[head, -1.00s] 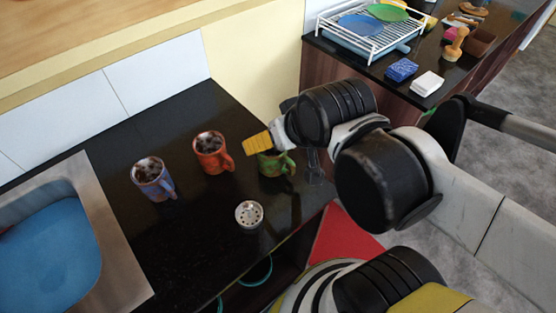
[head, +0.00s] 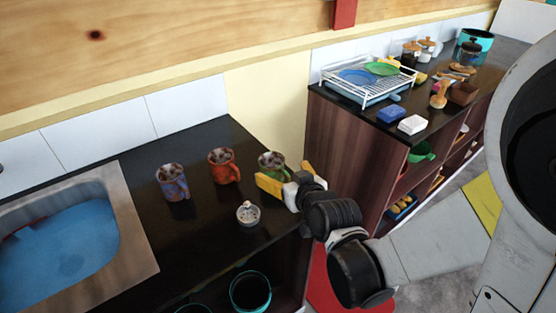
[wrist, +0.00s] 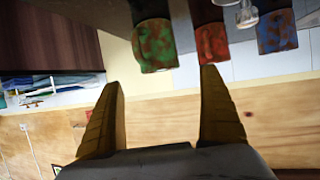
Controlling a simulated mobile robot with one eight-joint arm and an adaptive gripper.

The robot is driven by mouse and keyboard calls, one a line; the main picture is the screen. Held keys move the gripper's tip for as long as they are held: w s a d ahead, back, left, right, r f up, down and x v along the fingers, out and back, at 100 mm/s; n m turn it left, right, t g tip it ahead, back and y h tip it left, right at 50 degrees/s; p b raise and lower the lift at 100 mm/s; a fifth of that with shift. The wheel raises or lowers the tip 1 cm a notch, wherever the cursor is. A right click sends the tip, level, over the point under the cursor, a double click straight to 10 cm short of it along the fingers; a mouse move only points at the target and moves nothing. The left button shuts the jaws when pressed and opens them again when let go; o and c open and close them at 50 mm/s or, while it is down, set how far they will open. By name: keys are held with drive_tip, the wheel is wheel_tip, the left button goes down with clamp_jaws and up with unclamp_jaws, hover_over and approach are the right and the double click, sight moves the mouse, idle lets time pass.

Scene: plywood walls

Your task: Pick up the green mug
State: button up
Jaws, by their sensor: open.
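The green mug (head: 272,160), mottled with brown, stands upright near the right end of the black counter (head: 205,215). My gripper (head: 283,172) is open, with its yellow fingers apart just in front of the mug in the head view. The near finger hides the mug's lower part. The wrist view is upside down. There the green mug (wrist: 155,45) lies beyond the open, empty fingers (wrist: 160,77), roughly in line with the gap between them. I cannot tell whether either finger touches it.
A red mug (head: 223,166) and a blue mug (head: 172,181) stand left of the green one. The sink (head: 133,225) is further left. A dish rack (head: 366,78) stands on the other counter.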

sight(268, 159)
drive_tip(key=b+x, duration=0.3)
drive_tip(key=x, duration=0.5)
drive_tip(key=shift+w+a+f, duration=0.15)
drive_tip(key=shift+w, duration=0.15)
drive_tip(key=c, duration=1.5)
